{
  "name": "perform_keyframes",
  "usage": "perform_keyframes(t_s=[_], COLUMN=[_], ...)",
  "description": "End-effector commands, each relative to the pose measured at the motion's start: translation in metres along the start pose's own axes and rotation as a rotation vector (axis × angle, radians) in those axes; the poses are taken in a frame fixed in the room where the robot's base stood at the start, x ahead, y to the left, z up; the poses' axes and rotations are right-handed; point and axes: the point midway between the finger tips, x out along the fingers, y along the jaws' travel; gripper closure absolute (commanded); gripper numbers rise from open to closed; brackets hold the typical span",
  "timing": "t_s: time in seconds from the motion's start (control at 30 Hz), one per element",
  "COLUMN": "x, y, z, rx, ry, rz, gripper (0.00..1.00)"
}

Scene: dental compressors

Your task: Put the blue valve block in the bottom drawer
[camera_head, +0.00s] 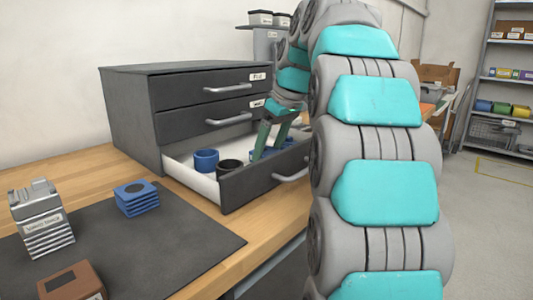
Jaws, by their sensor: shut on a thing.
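A blue finned block (136,198) with a dark round spot on top sits on the dark mat; it looks like the blue valve block. The bottom drawer (262,183) of the dark cabinet is pulled open. In it are a blue cup-shaped part (206,161) and a black ring-shaped part (230,167). My gripper (266,148) reaches down into the drawer, right of these parts. Its green fingers are shut on a blue thing (269,152) low in the drawer, mostly hidden by the fingers and the drawer front.
The cabinet's two upper drawers (205,87) are closed. A silver finned block (42,219) and a brown block (72,283) are at the left of the mat (165,255). My arm covers the right middle of the view. Shelves (512,85) stand far right.

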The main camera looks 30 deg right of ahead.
Motion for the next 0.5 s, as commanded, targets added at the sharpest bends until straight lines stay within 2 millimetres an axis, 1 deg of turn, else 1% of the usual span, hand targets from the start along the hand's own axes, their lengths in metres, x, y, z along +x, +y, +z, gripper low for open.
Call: perform_keyframes(t_s=[0.17, 0.3, 0.33, 0.5], x=[-0.002, 0.0015, 0.0009, 0.0003], y=[-0.0001, -0.0002, -0.0001, -0.0001], z=[-0.0008, 0.0007, 0.0006, 0.0003], rx=[0.0, 0.0, 0.0, 0.0], ry=[0.002, 0.003, 0.002, 0.002], rz=[0.002, 0.002, 0.002, 0.002], gripper=[1.0, 1.0, 0.26, 0.07])
